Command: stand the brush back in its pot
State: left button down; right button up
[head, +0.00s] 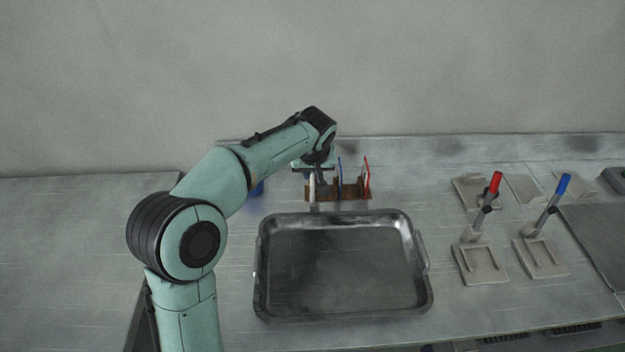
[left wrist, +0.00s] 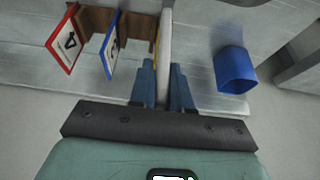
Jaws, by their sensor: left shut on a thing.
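My left gripper (left wrist: 164,85) is shut on the pale grey brush (left wrist: 165,45). In the head view a pale strip of the brush (head: 312,188) shows below my wrist, and the fingers are mostly hidden. The blue pot (left wrist: 235,70) stands to the right of the brush in the left wrist view, apart from it. In the head view the pot (head: 258,188) is mostly hidden behind my left arm. My right gripper is out of view.
A brown rack (head: 350,193) with red-edged and blue-edged cards stands close beside the gripper. An empty metal tray (head: 427,290) lies in front. The bench at left is clear.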

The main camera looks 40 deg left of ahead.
pick_arm(q)
notch_tip(320, 180, up, 19)
jog(key=p, duration=0.5)
jog(key=s+a+r+p, duration=0.1)
jog(key=s+a, duration=0.1)
jog(key=a, duration=0.8)
jog(key=s+a+r+p, duration=0.1)
jog(key=a, duration=0.9)
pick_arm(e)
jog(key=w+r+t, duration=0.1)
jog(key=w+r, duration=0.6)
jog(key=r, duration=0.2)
pick_arm(q)
notch_tip(320, 180, down, 20)
jog(key=b, duration=0.8)
jog(key=shift+s+a+f, duration=0.2)
jog(key=shift+s+a, duration=0.05)
jog(key=shift+s, duration=0.1)
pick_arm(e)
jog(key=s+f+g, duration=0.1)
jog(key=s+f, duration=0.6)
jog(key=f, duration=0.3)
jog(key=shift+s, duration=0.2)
pick_arm(q)
jog(key=shift+f, duration=0.1)
jog(key=shift+f, duration=0.15)
jog(key=c, duration=1.1)
grip_release()
